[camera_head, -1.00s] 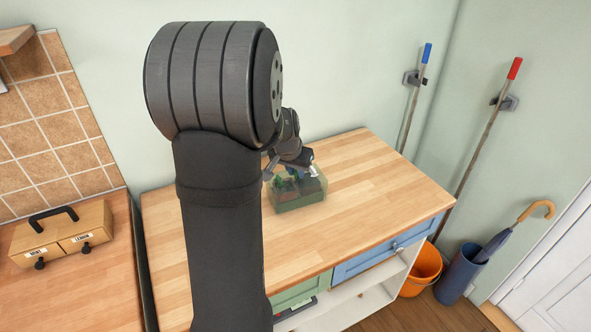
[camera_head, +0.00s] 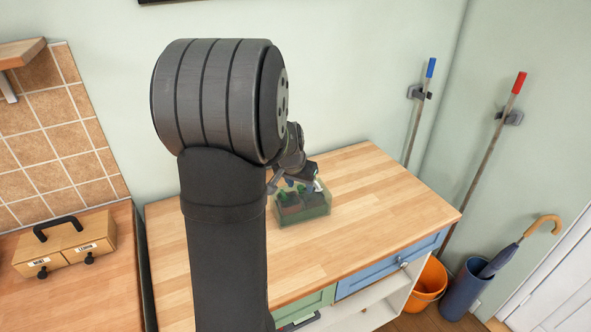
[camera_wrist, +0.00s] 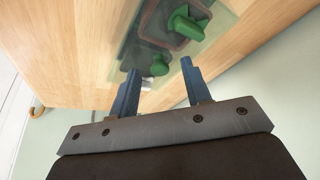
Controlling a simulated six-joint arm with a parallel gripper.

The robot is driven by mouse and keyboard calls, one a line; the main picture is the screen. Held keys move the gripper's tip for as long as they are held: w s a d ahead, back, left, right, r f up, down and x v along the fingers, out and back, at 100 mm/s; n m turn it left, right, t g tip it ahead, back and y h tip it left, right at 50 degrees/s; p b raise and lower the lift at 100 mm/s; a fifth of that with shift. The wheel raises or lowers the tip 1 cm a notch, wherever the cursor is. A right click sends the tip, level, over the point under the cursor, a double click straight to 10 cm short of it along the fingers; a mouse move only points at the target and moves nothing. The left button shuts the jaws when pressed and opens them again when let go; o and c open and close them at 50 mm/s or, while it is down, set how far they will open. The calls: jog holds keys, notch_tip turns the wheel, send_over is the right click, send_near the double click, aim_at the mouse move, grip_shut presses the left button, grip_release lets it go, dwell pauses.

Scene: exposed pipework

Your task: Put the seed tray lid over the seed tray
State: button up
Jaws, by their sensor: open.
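The seed tray (camera_head: 303,212) is a green box with dark compartments on the wooden counter. Clear greenish walls rise above it and look like the seed tray lid (camera_head: 322,191), sitting over the tray; whether it is fully seated I cannot tell. In the wrist view the clear lid (camera_wrist: 222,22) surrounds dark compartments and green shapes. My gripper (camera_wrist: 160,85) is open, with two blue fingers apart and nothing clearly held. It is close above the tray's back side, and also shows in the head view (camera_head: 289,186). A small white patch shows between the fingers.
The wooden counter (camera_head: 390,200) is clear right of and in front of the tray. A pale green wall stands close behind. A small wooden drawer box (camera_head: 66,246) sits on the left counter. An orange bucket (camera_head: 428,287) and a blue umbrella stand (camera_head: 466,290) are on the floor.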

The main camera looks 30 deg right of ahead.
jog(key=v, duration=1.6)
jog(key=shift+r, duration=0.35)
jog(key=shift+s+a+f, duration=0.1)
jog(key=shift+s+a, duration=0.05)
jog(key=x, duration=1.7)
jog(key=shift+f, duration=0.15)
jog(key=v, duration=1.7)
jog(key=x, duration=1.7)
notch_tip(320, 180, up, 11)
